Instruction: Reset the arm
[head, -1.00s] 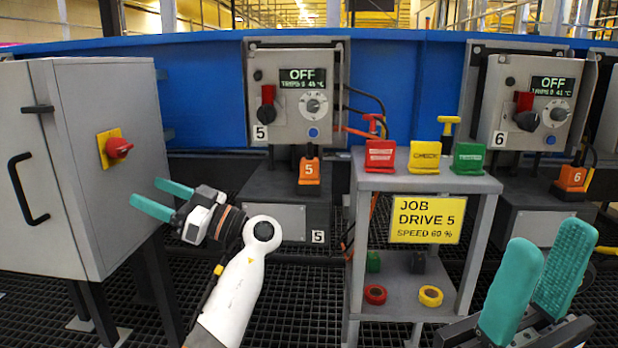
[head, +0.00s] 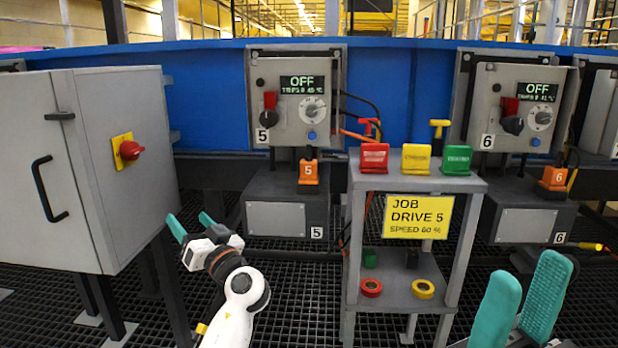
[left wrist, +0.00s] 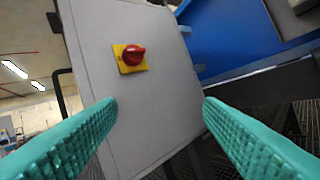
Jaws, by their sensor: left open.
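My left gripper (head: 193,225) has teal fingers and is open and empty, in front of the grey cabinet's lower right side and apart from it. In the left wrist view its two fingers (left wrist: 160,118) stand wide apart with nothing between them. Beyond them is the cabinet side with a red rotary switch (left wrist: 133,55) on a yellow plate. The same red switch (head: 131,150) shows in the head view, above and left of the gripper. My right gripper (head: 522,295) is at the lower right, its two teal fingers apart with a gap and nothing seen between them.
A grey stand (head: 345,270) in the middle bears red, yellow and green tags, a yellow job sign (head: 417,217) and tape rolls. Drive box 5 (head: 297,72) and drive box 6 (head: 485,82) both read OFF. The grey cabinet (head: 50,240) is at left. Dark grating covers the floor.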

